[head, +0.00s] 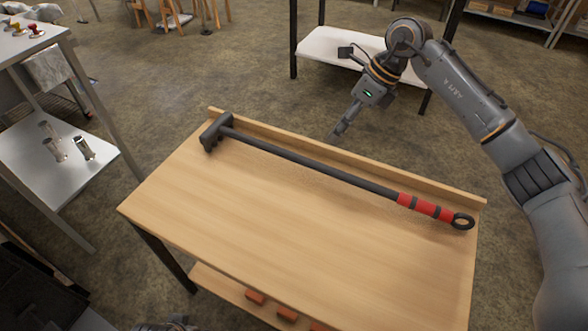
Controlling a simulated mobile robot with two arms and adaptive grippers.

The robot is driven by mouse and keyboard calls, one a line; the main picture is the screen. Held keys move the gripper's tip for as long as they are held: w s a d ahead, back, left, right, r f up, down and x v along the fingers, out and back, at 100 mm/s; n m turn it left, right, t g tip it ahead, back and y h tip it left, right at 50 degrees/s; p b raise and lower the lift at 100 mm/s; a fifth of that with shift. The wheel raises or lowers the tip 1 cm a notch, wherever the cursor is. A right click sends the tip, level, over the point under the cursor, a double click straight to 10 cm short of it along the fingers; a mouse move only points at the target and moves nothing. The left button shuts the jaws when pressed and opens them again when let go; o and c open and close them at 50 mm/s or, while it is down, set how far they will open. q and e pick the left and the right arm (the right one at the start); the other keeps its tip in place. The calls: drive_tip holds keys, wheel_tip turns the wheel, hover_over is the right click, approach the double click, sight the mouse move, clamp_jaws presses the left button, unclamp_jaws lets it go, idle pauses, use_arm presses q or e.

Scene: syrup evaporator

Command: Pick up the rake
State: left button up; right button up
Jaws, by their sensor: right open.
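The rake (312,162) lies across the wooden table (260,235) in the head view. It has a long dark handle, a dark head at the left end, a red grip with dark bands near the right end, and a ring at the tip. My right gripper (338,132) is open and empty. In the picture it shows beyond the table's raised back edge, behind the middle of the handle and apart from it.
The table has a raised lip along its far side. Several reddish blocks (287,312) lie on its lower shelf. A metal rack (40,165) with small glass containers stands at the left. A shelf with a white top (325,47) stands behind. The tabletop in front of the rake is clear.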

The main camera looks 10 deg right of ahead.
sight(313, 164)
drive_tip(key=b+x, duration=0.1)
drive_tip(key=x, duration=0.7)
drive_tip(key=shift+d, duration=0.1)
drive_tip(key=shift+w+b+x, duration=0.1)
drive_tip(key=shift+b+x, duration=0.15)
drive_tip(key=shift+x, duration=1.35)
drive_tip(key=shift+w+b+x, duration=0.15)
drive_tip(key=shift+b+x, duration=0.1)
drive_tip(key=shift+x, duration=1.3)
use_arm(q)
drive_tip(key=v, duration=0.7)
drive_tip(key=shift+w+r, duration=0.15)
drive_tip(key=shift+r, duration=0.2)
drive_tip(key=shift+a, duration=0.15)
use_arm(e)
clamp_jaws()
